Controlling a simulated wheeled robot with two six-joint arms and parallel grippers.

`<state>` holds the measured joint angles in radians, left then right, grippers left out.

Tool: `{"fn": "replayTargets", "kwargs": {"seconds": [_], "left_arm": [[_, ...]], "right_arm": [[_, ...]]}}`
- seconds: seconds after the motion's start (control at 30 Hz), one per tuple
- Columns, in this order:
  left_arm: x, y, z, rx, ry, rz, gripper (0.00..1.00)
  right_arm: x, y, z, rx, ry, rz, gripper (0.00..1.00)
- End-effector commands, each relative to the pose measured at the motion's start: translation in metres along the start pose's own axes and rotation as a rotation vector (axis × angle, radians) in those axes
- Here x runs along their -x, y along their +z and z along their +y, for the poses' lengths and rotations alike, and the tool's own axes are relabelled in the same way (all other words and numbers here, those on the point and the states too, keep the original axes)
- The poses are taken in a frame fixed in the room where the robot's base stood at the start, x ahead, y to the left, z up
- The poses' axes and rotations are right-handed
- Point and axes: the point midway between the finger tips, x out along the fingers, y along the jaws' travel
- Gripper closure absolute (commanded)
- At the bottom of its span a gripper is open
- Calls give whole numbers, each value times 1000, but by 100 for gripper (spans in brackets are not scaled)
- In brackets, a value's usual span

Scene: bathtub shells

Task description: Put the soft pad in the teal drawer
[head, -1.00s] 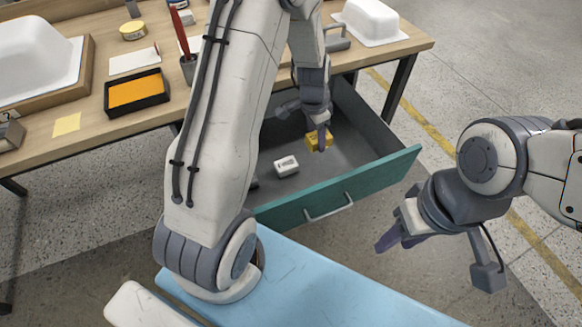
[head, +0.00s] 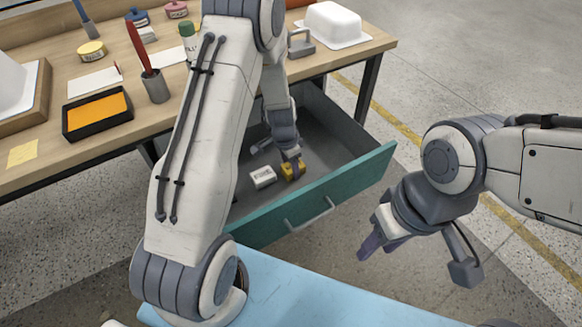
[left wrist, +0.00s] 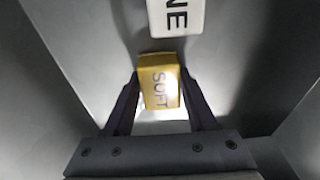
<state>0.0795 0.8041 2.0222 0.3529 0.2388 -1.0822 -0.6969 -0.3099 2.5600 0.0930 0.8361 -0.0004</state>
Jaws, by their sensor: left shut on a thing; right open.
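The teal drawer (head: 345,190) is pulled out below the bench. The yellow soft pad (head: 292,170) is inside it, low over or at the floor. In the left wrist view the pad (left wrist: 159,85) reads "SOFT" and sits between both fingers. My left gripper (head: 291,160) reaches down into the drawer and is shut on the pad. Whether the pad touches the drawer floor, I cannot tell. A white block (head: 262,177) lies on the drawer floor beside it; in the left wrist view its letters end in "NE". My right gripper (head: 375,240) is open and empty, outside the drawer at the right.
The bench top (head: 50,150) holds an orange pad in a black tray (head: 98,115), a grey cup with a red-handled tool (head: 155,85), several small tins and a white tub shell (head: 335,24). The drawer's right part is clear. Open floor lies to the right.

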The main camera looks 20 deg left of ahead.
Motion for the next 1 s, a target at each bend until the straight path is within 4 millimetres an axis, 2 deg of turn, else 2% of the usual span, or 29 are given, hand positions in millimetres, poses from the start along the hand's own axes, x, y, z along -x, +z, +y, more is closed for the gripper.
{"fn": "replayTargets", "kwargs": {"seconds": [0.17, 0.2, 0.23, 0.27, 0.53, 0.67, 0.77, 1.0], "left_arm": [[-5, 1, 0, 0, 0, 0, 88], [-3, 1, 0, 0, 0, 0, 28], [-3, 1, 0, 0, 0, -1, 17], [-3, 1, 0, 0, 1, -1, 13], [-2, 1, 0, 0, 1, -1, 13], [4, 0, 0, 1, 1, -1, 13], [19, -1, 0, 1, -1, 2, 13], [72, -1, 0, 1, -2, 2, 13]], "right_arm": [[-6, 0, 0, 0, 0, 0, 55], [-4, 0, 0, 0, 0, 0, 55], [-3, 0, 0, 0, 0, 0, 55], [-3, 0, 0, 0, 0, 0, 55], [-3, 0, 0, 0, 0, 0, 55], [4, 0, 0, 0, 0, 0, 55], [7, 0, 0, 0, 0, 0, 55], [20, -1, -2, 0, 0, 0, 55]]}}
